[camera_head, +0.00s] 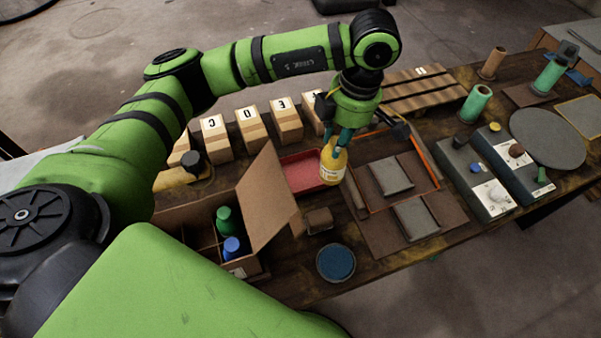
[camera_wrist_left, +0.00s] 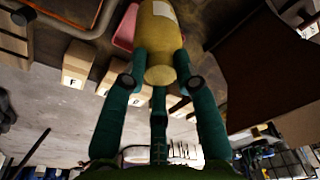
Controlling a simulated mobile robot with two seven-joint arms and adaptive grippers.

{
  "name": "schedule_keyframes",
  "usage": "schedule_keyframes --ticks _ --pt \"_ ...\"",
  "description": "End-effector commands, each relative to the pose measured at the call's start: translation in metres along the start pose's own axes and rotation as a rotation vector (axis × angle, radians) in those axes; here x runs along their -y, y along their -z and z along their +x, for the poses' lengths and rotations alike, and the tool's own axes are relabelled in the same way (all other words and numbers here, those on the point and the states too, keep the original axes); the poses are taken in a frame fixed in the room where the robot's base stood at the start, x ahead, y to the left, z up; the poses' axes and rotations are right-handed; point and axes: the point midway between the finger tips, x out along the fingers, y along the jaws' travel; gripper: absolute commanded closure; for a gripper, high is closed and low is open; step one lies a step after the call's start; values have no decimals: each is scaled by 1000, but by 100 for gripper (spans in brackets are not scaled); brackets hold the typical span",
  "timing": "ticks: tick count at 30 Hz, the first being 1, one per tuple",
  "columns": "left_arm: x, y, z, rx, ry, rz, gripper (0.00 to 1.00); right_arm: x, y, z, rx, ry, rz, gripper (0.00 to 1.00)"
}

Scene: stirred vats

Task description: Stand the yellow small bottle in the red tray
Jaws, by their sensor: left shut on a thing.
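The yellow small bottle (camera_head: 332,164) is held upright in my left gripper (camera_head: 344,138), which is shut on it near its top. It hangs in front of the right end of the red tray (camera_head: 301,172) in the head view; its exact height above the table is hard to tell. In the left wrist view the fingers (camera_wrist_left: 157,85) grip the yellow bottle (camera_wrist_left: 160,40), and part of the red tray (camera_wrist_left: 126,28) shows behind it. The inside of the tray that I can see is empty. My right gripper is not in view.
An open cardboard box (camera_head: 270,200) with a green and a blue bottle stands left of the tray, its raised flap close by. Lettered boxes (camera_head: 250,128) line the back. A blue round dish (camera_head: 336,262) lies in front. An orange-edged tray (camera_head: 430,165) with grey pads is to the right.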

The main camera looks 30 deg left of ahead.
Motion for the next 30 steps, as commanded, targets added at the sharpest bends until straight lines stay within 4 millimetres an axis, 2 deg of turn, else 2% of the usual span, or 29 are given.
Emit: schedule_keyframes --ticks 6,13,20,23,30 --pt "1 -11 -6 1 66 -480 100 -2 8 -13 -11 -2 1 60" --pt "4 -17 -5 2 112 -853 100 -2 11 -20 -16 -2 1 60" --pt "3 -15 0 1 128 -991 100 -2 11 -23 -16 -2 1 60" --pt "-5 -2 11 -1 129 -1002 100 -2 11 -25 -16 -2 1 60" --pt "-35 39 49 -3 130 -1000 100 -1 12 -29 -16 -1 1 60"
